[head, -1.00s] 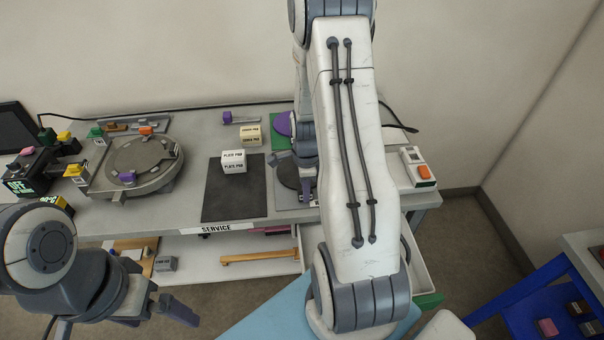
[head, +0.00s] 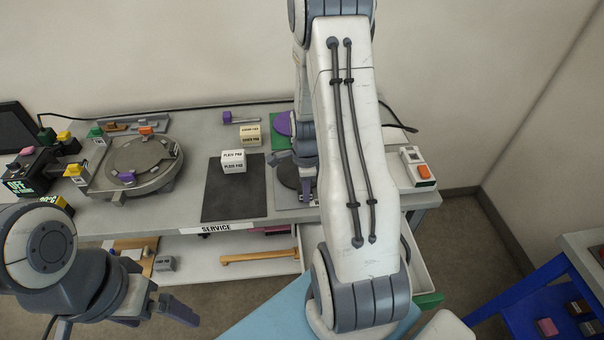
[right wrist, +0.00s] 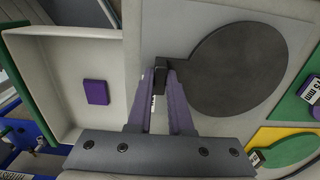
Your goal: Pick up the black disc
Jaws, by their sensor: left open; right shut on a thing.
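The black disc (right wrist: 238,70) lies flat on a pale grey panel (right wrist: 205,18) in the right wrist view, with a dark block-like tab at its left edge. In the head view the disc (head: 287,176) is partly hidden by my right arm. My right gripper (right wrist: 163,80) is shut on the tab, with a purple-tinted finger on each side of it. In the head view this gripper (head: 306,185) is largely covered by my arm. I cannot see a gap under the disc. My left gripper (head: 122,318) is open and empty, low in front of the bench.
An open drawer (right wrist: 60,75) with a purple block (right wrist: 96,92) lies beside the panel. A green pad with a purple disc (head: 283,123) is behind. A dark mat (head: 235,195) with a white block (head: 233,161) and a round fixture (head: 140,165) stand to the left.

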